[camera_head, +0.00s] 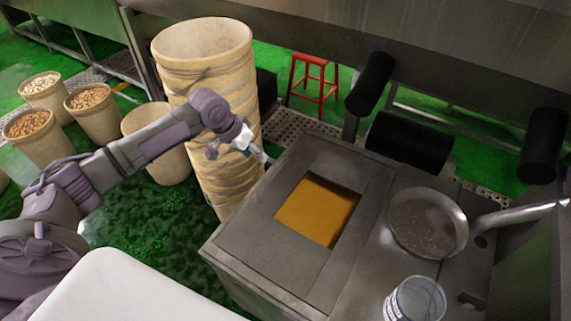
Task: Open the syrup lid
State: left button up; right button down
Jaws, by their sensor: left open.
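The syrup tank (240,255) is a grey metal box in the middle of the view. A square opening in its top shows amber syrup (305,212). A flat metal lid or frame (287,258) surrounds the opening; I cannot tell which part moves. My left gripper (262,156) is open at the tank's far left corner, close to the top edge. It looks empty, and I cannot tell whether its fingertips touch the metal. My right gripper is out of view.
A metal pan (428,222) and a clear bucket (412,301) stand right of the opening. A tall stack of beige tubs (205,70) stands close behind my left arm. Tubs of nuts (38,140) stand at the left. A red stool (312,80) is behind.

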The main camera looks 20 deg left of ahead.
pick_arm(q)
send_near(272, 172)
jog(key=x, duration=0.8)
jog(key=shift+w, duration=0.1)
jog(key=shift+w+f, duration=0.15)
jog(key=shift+f, duration=0.3)
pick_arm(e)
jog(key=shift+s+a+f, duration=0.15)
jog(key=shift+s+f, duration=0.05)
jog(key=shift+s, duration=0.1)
pick_arm(q)
grip_shut()
